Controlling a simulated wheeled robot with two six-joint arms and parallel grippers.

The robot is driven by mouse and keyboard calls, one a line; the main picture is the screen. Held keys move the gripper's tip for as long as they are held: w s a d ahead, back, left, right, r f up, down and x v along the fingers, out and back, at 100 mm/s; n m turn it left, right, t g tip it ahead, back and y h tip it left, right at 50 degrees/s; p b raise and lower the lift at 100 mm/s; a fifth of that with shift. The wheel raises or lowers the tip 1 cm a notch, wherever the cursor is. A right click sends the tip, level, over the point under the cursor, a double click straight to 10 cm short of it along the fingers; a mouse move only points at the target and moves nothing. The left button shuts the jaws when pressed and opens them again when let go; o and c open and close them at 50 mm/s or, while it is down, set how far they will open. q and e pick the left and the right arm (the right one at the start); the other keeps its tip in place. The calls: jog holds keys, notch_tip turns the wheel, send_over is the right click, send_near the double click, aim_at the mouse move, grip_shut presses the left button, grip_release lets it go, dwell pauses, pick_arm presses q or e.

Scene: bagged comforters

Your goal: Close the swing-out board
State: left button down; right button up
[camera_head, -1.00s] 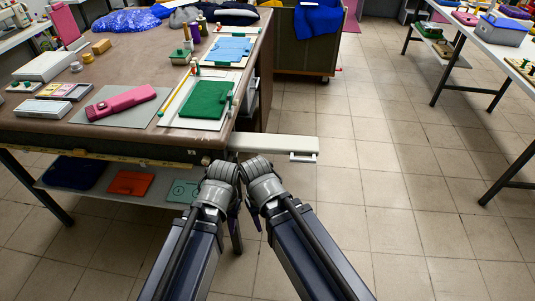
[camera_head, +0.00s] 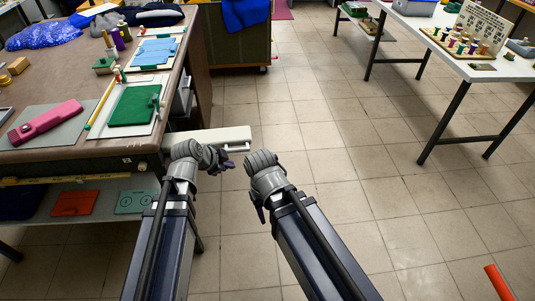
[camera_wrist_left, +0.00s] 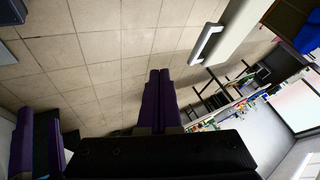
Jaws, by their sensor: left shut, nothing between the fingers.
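The swing-out board (camera_head: 215,136) is a cream-white slab sticking out to the right from the table's side, just below the tabletop. Its bracket-like handle (camera_head: 237,147) is at the outer end. In the left wrist view the board (camera_wrist_left: 235,35) and the pale handle (camera_wrist_left: 206,43) show at upper right. My left gripper (camera_head: 229,164) is just in front of the board's outer end in the picture. Its purple fingers (camera_wrist_left: 159,98) are together and empty, apart from the handle in the wrist view.
The brown table (camera_head: 60,100) at left bears a green cloth (camera_head: 134,105), a pink tool (camera_head: 45,122) and other goods. A lower shelf (camera_head: 105,187) holds flat pieces. A white table (camera_head: 470,65) stands at upper right. The tiled floor (camera_head: 330,140) between is clear.

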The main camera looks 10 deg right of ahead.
pick_arm(q)
jog(key=w+d+f+b, duration=0.4)
jog(key=w+f+b, duration=0.2)
jog(key=w, duration=0.3)
jog(key=shift+w+d+f+m+b, duration=0.15)
jog(key=shift+w+d+m+b, duration=0.15)
jog(key=shift+w+m+b, duration=0.1)
pick_arm(e)
notch_tip(320, 180, down, 7)
jog(key=shift+d+r, duration=0.15)
jog(key=shift+d, duration=0.3)
jog(key=shift+s, duration=0.1)
